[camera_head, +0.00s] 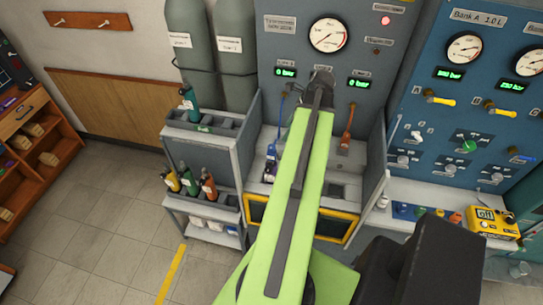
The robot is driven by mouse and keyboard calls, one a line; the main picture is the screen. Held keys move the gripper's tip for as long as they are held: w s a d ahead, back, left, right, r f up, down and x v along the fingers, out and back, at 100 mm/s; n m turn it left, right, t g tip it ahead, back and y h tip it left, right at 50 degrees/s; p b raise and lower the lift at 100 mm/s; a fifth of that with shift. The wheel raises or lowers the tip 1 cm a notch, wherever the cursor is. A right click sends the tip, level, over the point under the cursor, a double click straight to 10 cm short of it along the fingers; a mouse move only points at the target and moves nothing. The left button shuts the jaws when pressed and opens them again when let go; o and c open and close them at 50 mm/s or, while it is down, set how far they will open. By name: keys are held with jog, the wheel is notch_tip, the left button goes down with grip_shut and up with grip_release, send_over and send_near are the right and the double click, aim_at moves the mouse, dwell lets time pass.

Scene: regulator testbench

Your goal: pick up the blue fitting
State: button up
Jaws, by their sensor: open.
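Small fittings stand in a row on the right bench, below the blue panel. A blue one (402,210) appears near the row's left end, right of a white one; its outline is too small to tell clearly. My gripper (320,78) is at the far end of my green arm, in front of the grey panel. It is well up and left of the row, not touching it. The gripper is open; its fingertips are small and dark, and I see nothing held. My arm hides part of the middle bench.
An orange fitting (455,217) and a yellow device (491,223) share the right bench. A blue hose (281,115) and an orange hose (348,125) hang beside my arm. A bottle rack (203,140) stands left. The floor at left is mostly clear.

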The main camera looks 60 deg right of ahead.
aim_at(272, 151)
jog(key=b+x, duration=0.8)
jog(key=x, duration=0.2)
jog(key=shift+f+b, duration=0.35)
jog(key=shift+f, duration=0.05)
jog(key=b+x, duration=0.4)
jog(key=x, duration=0.1)
jog(key=shift+w+a+b, duration=0.2)
jog(key=shift+w+b, duration=0.05)
jog(key=shift+b, duration=0.1)
jog(key=shift+r, duration=0.1)
grip_shut()
